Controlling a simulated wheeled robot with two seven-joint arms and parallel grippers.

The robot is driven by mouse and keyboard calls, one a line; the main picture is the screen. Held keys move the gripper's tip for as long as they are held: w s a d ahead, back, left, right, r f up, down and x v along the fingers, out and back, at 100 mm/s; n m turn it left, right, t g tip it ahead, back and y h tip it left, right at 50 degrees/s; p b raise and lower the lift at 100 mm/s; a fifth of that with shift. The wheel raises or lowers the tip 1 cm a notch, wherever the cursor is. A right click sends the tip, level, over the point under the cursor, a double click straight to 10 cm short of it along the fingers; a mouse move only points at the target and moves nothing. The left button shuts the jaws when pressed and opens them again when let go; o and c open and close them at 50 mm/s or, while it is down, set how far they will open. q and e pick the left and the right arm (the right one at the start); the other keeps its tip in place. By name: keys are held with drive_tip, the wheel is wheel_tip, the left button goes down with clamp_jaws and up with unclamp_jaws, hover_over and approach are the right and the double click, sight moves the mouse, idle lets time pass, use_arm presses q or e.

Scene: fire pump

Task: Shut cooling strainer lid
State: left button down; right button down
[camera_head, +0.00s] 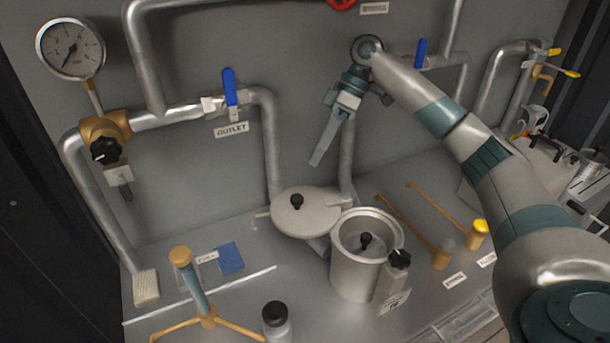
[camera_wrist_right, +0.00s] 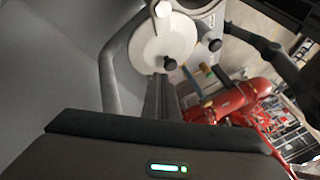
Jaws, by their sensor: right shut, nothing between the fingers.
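The strainer pot (camera_head: 352,275) is an upright metal cylinder on the bench in the head view. Its top is open, and a part with a black knob (camera_head: 366,240) shows inside. The round pale lid (camera_head: 317,220) with its own black knob (camera_head: 297,201) is swung out to the left of the pot, lying level beside its rim. My right gripper (camera_head: 316,160) is shut and empty, pointing down above and behind the lid, apart from it. In the right wrist view a pale disc that looks like the lid (camera_wrist_right: 150,40) shows with a black knob (camera_wrist_right: 170,64). My left gripper is out of view.
A black-knobbed clamp (camera_head: 398,262) stands at the pot's right front. A vertical pipe (camera_head: 346,165) rises close behind the lid. A bottle (camera_head: 276,322), a T-handled tool (camera_head: 194,285) and a blue block (camera_head: 229,258) stand left; yellow-ended tools (camera_head: 478,232) lie right.

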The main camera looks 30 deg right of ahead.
drive_tip(key=p, duration=0.2)
hover_over(305, 198)
drive_tip(key=shift+w+f, duration=0.2)
drive_tip(key=shift+f, duration=2.7)
drive_tip(key=shift+s, duration=0.1)
